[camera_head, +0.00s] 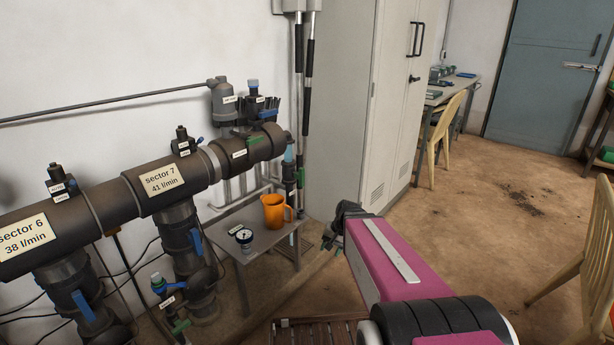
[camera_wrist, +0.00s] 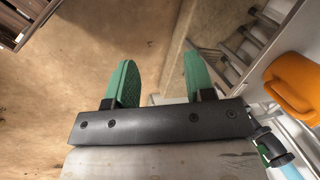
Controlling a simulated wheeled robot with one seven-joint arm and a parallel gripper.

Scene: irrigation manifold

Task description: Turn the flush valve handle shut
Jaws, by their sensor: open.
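My gripper (camera_head: 331,232) is in the middle of the head view, right of the small metal table. In the wrist view its two green fingertips (camera_wrist: 160,80) are apart with nothing between them; bare floor shows behind. At the manifold's right end a pipe with a light-blue section (camera_head: 289,154) runs down, with a small green part (camera_head: 301,178) and a label too small to read. This looks like the flush valve, but I cannot be sure. The wrist view shows a black fitting (camera_wrist: 265,141) with green on it beside a light-blue pipe, right of the fingers. The handle's angle is unclear.
An orange jug (camera_head: 274,211) and a round gauge (camera_head: 244,236) stand on the small table (camera_head: 232,220). The dark manifold (camera_head: 120,200) lines the left wall. A grey cabinet (camera_head: 360,100) stands behind my gripper. Open floor (camera_head: 470,220) lies to the right.

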